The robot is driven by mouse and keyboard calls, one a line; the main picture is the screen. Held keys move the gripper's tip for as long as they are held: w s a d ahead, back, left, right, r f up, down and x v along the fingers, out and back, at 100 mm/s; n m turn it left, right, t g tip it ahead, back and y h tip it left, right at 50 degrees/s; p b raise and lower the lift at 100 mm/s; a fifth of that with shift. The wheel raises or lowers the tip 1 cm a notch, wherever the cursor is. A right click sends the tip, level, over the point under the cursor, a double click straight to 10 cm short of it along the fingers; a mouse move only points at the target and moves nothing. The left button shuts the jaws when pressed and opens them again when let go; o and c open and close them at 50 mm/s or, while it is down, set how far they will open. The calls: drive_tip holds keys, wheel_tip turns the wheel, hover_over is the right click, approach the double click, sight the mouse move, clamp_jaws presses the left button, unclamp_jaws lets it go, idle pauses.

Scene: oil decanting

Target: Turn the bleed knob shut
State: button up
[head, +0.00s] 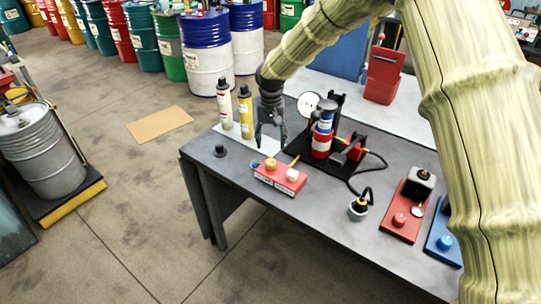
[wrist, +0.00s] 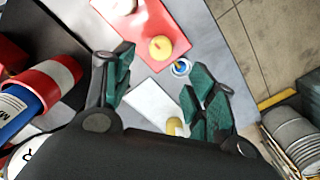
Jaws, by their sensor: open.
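A red block (head: 279,180) lies near the table's front left edge, with a yellow knob (head: 270,164) and a white knob (head: 292,174) on top. In the wrist view the block (wrist: 150,22) is beyond the fingers, with the yellow knob (wrist: 161,48) nearest them. A red plate with a red knob (head: 398,219) and a blue plate with a blue knob (head: 445,241) lie at the right. No label shows which is the bleed knob. My gripper (head: 271,142) is open and empty, pointing down behind the red block, apart from it. Its green fingers (wrist: 155,78) frame a white sheet.
A red and blue bottle (head: 321,138) on a black stand is close right of my gripper. A white can (head: 225,104) and a yellow can (head: 245,112) stand close left. A small black knob (head: 220,151) sits near the left edge. Bare grey table (head: 300,215) lies in front.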

sight(271, 161)
drive_tip(key=f+p, duration=0.1)
drive_tip(key=f, duration=0.3)
drive_tip(key=f+p, duration=0.1)
drive_tip(key=f, duration=0.2)
drive_tip(key=shift+s+f+p, duration=0.1)
drive_tip(key=shift+s+p, duration=0.15)
drive_tip(key=shift+p, duration=0.05)
drive_tip(key=shift+w+f, duration=0.1)
drive_tip(key=shift+f, duration=0.75)
drive_tip(key=c, duration=1)
